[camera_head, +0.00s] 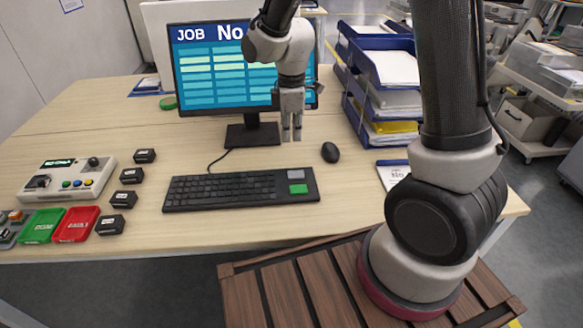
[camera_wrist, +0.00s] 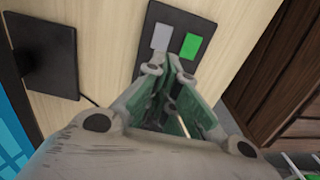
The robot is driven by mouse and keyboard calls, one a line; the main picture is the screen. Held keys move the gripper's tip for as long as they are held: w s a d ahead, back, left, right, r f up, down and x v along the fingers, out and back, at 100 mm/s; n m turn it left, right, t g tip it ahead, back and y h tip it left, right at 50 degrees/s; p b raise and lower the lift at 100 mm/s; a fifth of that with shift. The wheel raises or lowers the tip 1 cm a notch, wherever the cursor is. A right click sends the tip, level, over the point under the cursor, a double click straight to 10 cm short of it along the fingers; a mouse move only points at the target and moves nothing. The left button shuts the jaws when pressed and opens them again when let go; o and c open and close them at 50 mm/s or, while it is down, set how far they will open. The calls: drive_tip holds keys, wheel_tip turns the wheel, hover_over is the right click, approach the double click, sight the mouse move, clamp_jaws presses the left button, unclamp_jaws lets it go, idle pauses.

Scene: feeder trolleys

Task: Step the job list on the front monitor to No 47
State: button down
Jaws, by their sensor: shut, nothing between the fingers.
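The front monitor (camera_head: 205,95) stands on the desk with a blue screen headed "JOB No" and rows of pale cells; my arm covers the number. A black keyboard (camera_head: 230,190) lies in front of it. At its right end are a grey key (camera_head: 296,174) and a green key (camera_head: 298,189). The wrist view shows the grey key (camera_wrist: 161,37) and the green key (camera_wrist: 190,46) side by side just beyond my fingertips. My gripper (camera_head: 291,138) is shut and empty, pointing down above the desk behind the keyboard's right end. I cannot see contact with either key.
A black mouse (camera_head: 330,152) lies right of the gripper. Blue paper trays (camera_head: 385,75) stand at the right. A button box (camera_head: 67,180), small black blocks (camera_head: 132,175) and green and red trays (camera_head: 75,224) are at the left. Desk left of the monitor is mostly clear.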

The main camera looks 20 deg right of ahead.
sight(291, 175)
wheel_tip(291, 175, down, 12)
drive_tip(key=shift+f, duration=0.15)
idle(0.3)
drive_tip(key=shift+s+f, duration=0.1)
drive_tip(key=shift+f, duration=0.55)
drive_tip(key=shift+s+d+f, duration=0.1)
drive_tip(key=shift+s+f, duration=0.05)
drive_tip(key=shift+f, duration=0.05)
drive_tip(key=shift+r, duration=0.1)
drive_tip(key=shift+w+r, duration=0.2)
drive_tip(key=shift+r, duration=0.15)
wheel_tip(291, 175, up, 14)
drive_tip(key=shift+f, duration=0.15)
idle(0.8)
